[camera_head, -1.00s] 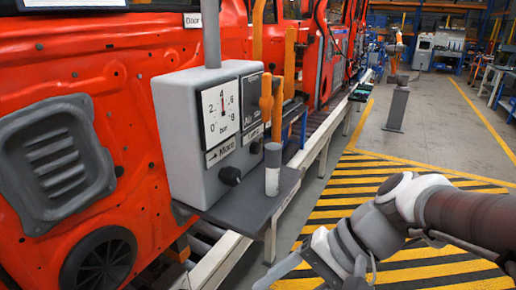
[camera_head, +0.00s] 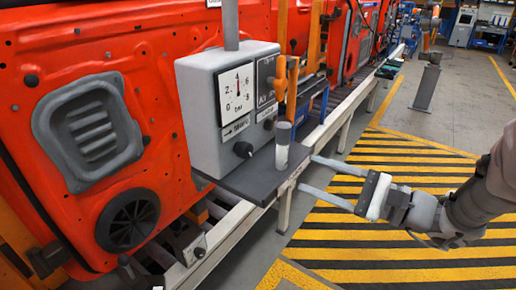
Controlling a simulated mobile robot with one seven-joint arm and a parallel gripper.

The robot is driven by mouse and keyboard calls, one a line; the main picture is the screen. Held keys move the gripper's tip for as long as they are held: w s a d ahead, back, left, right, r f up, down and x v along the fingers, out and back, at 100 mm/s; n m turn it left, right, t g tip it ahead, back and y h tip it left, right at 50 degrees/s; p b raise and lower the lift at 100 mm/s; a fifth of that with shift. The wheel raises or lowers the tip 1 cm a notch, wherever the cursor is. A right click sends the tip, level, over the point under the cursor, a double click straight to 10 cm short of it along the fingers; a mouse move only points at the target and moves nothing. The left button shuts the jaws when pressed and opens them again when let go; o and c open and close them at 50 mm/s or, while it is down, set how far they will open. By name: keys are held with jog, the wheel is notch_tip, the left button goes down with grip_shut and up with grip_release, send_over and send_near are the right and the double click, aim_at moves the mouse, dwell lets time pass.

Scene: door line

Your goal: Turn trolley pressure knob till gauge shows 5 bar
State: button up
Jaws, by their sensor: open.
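A grey control box stands on a dark shelf (camera_head: 250,178) in front of the red door panel. Its pressure gauge (camera_head: 236,98) has a white face marked in bar, with the needle pointing about straight up at 4. The black pressure knob (camera_head: 243,149) sits low on the box front, below a label (camera_head: 237,127) with an arrow and the word "More". My gripper (camera_head: 306,172) is open, its two long pale fingers spread and pointing left towards the shelf. It is right of the knob, apart from it, with nothing between the fingers.
A white-and-grey cylinder (camera_head: 282,150) stands upright on the shelf, between the knob and my gripper. A second black knob (camera_head: 269,123) is further along the box, near an orange tool (camera_head: 281,80). The striped floor (camera_head: 400,240) on the right is open.

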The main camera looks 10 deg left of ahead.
aim_at(249, 152)
jog(key=p+x, duration=0.2)
jog(key=x, duration=1.2)
jog(key=shift+a, duration=0.35)
grip_shut()
